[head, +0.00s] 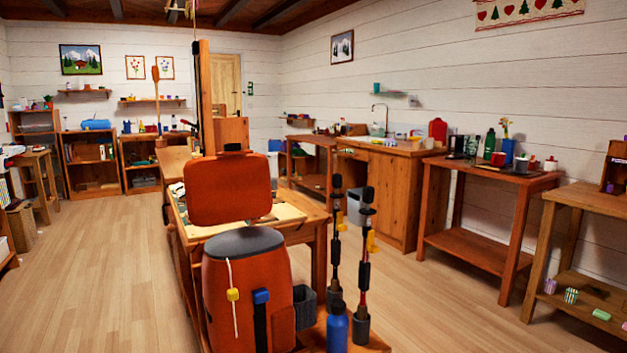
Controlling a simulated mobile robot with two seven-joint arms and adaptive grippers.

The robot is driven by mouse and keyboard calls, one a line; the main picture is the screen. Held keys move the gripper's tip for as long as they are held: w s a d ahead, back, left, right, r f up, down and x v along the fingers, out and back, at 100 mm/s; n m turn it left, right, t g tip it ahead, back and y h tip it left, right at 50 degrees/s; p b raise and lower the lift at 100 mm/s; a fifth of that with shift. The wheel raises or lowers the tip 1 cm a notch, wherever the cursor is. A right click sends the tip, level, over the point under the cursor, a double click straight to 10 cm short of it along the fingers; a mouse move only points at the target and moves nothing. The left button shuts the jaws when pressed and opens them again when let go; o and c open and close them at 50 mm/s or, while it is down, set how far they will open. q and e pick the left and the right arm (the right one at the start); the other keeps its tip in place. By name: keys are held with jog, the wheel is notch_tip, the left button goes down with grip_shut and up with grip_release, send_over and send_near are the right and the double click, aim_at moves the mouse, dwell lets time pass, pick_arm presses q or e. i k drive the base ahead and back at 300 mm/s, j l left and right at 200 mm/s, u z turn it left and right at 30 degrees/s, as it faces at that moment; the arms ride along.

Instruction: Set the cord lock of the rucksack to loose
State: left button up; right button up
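The orange-red rucksack (277,284) stands upright in the lower middle of the head view, on a low wooden surface. Its lid (230,190) is raised above the dark grey top (246,242). A pale cord (230,275) hangs down its front. The yellow cord lock (233,294) sits on this cord, partway down. A blue buckle (261,296) on a dark strap is to the right of the cord. I cannot tell how tight the cord is. Neither of my grippers is in view.
Two trekking poles (364,260) and a blue bottle (337,328) stand close to the right of the rucksack. A wooden table (315,215) is behind it. Side tables (485,250) line the right wall. Floor (100,290) is clear at left.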

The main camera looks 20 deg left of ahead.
aim_at(233, 295)
jog(key=j+z, duration=0.35)
jog(key=j, duration=3.25)
